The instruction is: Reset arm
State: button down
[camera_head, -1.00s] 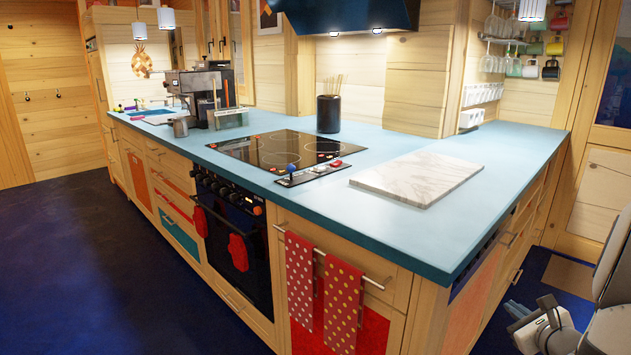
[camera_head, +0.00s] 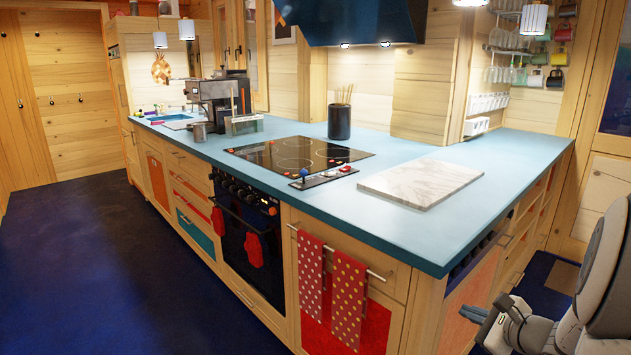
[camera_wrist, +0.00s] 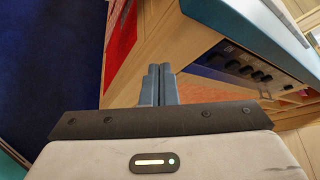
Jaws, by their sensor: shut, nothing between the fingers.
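My gripper (camera_head: 474,316) is at the lower right of the head view, low beside the near right corner of the kitchen counter and apart from it. In the wrist view its two blue-grey fingers (camera_wrist: 158,84) lie together, shut, with nothing between them. The grey and white arm shows at the right edge of the head view, folded low.
The blue countertop (camera_head: 476,221) has a near right corner close to my gripper. A marble board (camera_head: 420,183), a black cooktop (camera_head: 300,154), a utensil pot (camera_head: 339,122) and a coffee machine (camera_head: 216,95) stand on it. Dotted towels (camera_head: 347,298) hang in front. The dark blue floor (camera_head: 110,260) is clear at left.

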jog(key=s+a+r+n+g+y+p, duration=0.1)
jog(key=s+a+r+n+g+p, duration=0.3)
jog(key=a, duration=0.4)
jog(key=s+a+r+n+g+y+p, duration=0.2)
jog(key=a+r+n, duration=0.3)
jog(key=a, duration=0.4)
jog(key=s+a+r+n+g+h+p, duration=0.2)
jog(key=s+r+n+h+p, duration=0.5)
jog(key=s+n, duration=0.5)
notch_tip(320, 180, up, 2)
jog(key=n+g+p, duration=0.1)
jog(key=n+p, duration=0.1)
jog(key=n, duration=0.1)
jog(key=shift+s+a+g, duration=0.2)
jog(key=shift+a+g, duration=0.2)
jog(key=shift+r, duration=0.1)
